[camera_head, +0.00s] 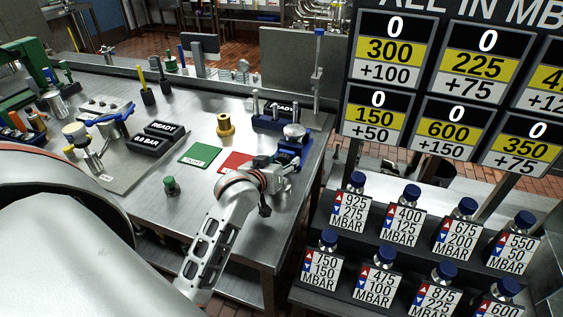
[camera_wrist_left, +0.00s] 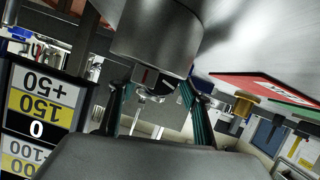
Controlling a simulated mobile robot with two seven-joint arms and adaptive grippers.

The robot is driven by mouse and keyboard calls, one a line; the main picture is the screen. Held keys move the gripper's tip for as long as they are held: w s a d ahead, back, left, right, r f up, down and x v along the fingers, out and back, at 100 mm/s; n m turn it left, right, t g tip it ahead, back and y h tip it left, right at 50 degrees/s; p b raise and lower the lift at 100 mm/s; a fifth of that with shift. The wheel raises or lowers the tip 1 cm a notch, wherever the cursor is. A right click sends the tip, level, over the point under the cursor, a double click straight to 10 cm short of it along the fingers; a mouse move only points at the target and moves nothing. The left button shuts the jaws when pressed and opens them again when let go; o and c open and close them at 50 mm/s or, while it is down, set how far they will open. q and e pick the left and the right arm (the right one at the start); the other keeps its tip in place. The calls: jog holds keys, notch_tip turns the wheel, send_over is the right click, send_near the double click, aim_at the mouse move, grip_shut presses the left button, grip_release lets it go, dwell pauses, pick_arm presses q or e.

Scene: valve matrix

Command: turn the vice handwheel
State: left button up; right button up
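The blue vice (camera_head: 289,152) stands at the right end of the steel bench, with a round silver part (camera_head: 295,131) on top that looks like its handwheel. My left gripper (camera_head: 280,164) is at the near side of the vice and hides part of it. In the left wrist view, the two teal-padded fingers (camera_wrist_left: 155,108) are apart. A large, smooth metal cylinder (camera_wrist_left: 155,35) fills the top of that view, close to the fingertips. I cannot tell whether it touches them. A small shiny part (camera_wrist_left: 150,97) shows between the fingers. My right gripper is not in view.
A red mat (camera_head: 234,162) and a green mat (camera_head: 200,154) lie left of the gripper. A brass part (camera_head: 225,125) and a small green knob (camera_head: 171,186) stand nearby. A tall signboard (camera_head: 435,90) and a rack of labelled bottles (camera_head: 405,240) stand right of the bench.

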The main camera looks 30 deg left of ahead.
pick_arm(q)
jog(key=c, duration=0.7)
jog(key=m+y, duration=0.2)
jog(key=m, duration=0.1)
jog(key=shift+d+g, duration=0.25)
jog(key=shift+g, duration=0.05)
jog(key=shift+m+y, duration=0.8)
jog(key=shift+m, duration=0.3)
jog(key=shift+d, duration=0.1)
jog(key=o, duration=1.1)
